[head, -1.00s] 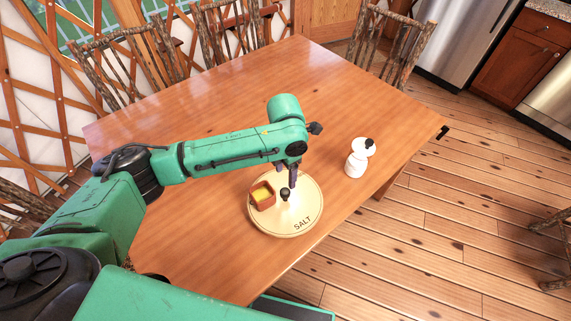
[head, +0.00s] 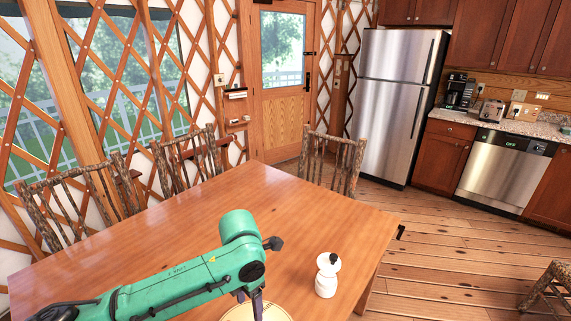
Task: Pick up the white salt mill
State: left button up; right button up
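The white salt mill (head: 326,280) stands upright on the wooden table near its right edge. It has a narrow waist and a dark knob on top. My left arm reaches in from the lower left, and its gripper (head: 252,302) points down over a pale round board (head: 279,312) to the left of the mill, apart from it. The gripper's tips are cut off or hidden near the bottom edge, so its opening cannot be judged. Most of the board is below the picture. My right gripper is not in view.
The wooden table (head: 270,205) is bare behind my arm and around the mill. Log chairs stand along its far side, one (head: 333,162) at the far end. A fridge (head: 398,105) and dishwasher (head: 506,170) are beyond, with open plank floor at right.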

aim_at(326, 284)
jog(key=k+l, duration=0.15)
jog(key=k, duration=0.3)
jog(key=k+l, duration=0.15)
jog(key=k, duration=0.3)
jog(key=k+l, duration=0.15)
jog(key=k, duration=0.35)
